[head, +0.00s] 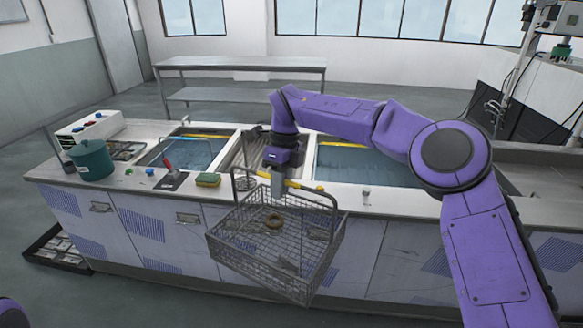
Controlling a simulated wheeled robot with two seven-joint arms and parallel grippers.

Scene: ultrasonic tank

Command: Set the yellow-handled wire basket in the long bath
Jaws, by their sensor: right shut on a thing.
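The wire basket (262,262) hangs in the air in front of the counter, below the level of its top. Its yellow handle bar (305,187) is in my right gripper (279,190), which is shut on it. The basket is slightly tilted and holds a brownish ring (274,221). The long bath (365,166), filled with blue liquid, is set in the counter behind and to the right of the basket. My right arm crosses over part of it. Only a small purple piece at the lower left edge may belong to my left arm; its gripper does not show.
A smaller bath (187,153) lies to the left in the counter (350,199). A green pot (93,160), a sponge (208,180) and a red-handled tool (171,175) stand near the front edge. A metal table (240,64) is behind. A black tray (55,250) lies on the floor.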

